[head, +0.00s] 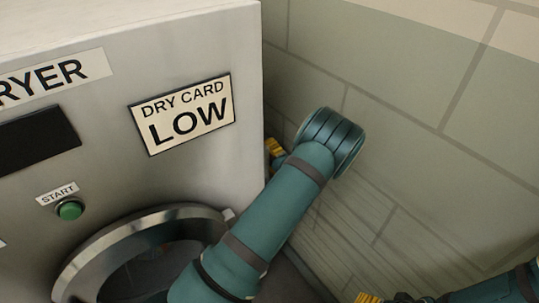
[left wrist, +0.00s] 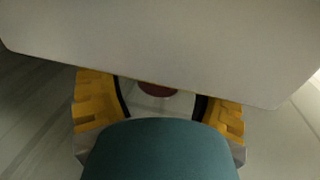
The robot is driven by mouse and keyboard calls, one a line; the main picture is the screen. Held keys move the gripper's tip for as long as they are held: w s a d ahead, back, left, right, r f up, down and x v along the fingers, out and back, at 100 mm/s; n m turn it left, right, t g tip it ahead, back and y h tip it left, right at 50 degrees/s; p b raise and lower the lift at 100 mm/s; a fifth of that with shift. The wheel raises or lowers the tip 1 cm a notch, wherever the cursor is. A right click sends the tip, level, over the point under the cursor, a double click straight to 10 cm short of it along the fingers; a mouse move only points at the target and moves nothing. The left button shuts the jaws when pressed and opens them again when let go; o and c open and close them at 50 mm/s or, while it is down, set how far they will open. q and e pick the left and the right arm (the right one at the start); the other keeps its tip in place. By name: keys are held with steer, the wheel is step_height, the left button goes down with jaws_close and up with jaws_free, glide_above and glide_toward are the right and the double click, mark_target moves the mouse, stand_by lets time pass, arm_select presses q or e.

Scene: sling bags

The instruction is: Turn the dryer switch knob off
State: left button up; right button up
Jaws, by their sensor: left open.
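The dryer (head: 190,50) fills the left of the head view. My left gripper (head: 276,152) is at its right side, mostly hidden behind my own arm, with only some yellow showing. In the left wrist view, the left gripper's yellow fingers (left wrist: 160,104) are spread apart and open. A dark red, rounded thing (left wrist: 158,90) on a pale base shows between them, partly covered by a light panel edge; it may be the switch knob, but its setting cannot be read. My right gripper (head: 369,297) shows only as a yellow bit at the bottom edge.
The dryer front has a "DRY CARD LOW" sign (head: 182,113), a green start button (head: 69,210) and a round metal door ring (head: 85,258). A light panel (left wrist: 170,40) fills the top of the left wrist view. A block wall (head: 430,130) stands at the right, with a gap beside the dryer.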

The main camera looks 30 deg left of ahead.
arm_select(q)
steer(key=c, duration=1.2)
steer(key=shift+f, duration=0.1)
steer(key=shift+f+t+y+b, duration=0.1)
steer(key=shift+t+y+b, duration=0.45)
steer(key=shift+y, duration=0.45)
steer(key=shift+f+t+y, duration=0.1)
steer(key=shift+t+y, duration=0.85)
steer(key=shift+y, duration=1.15)
steer(key=o, duration=1.2)
steer(key=shift+a, duration=0.1)
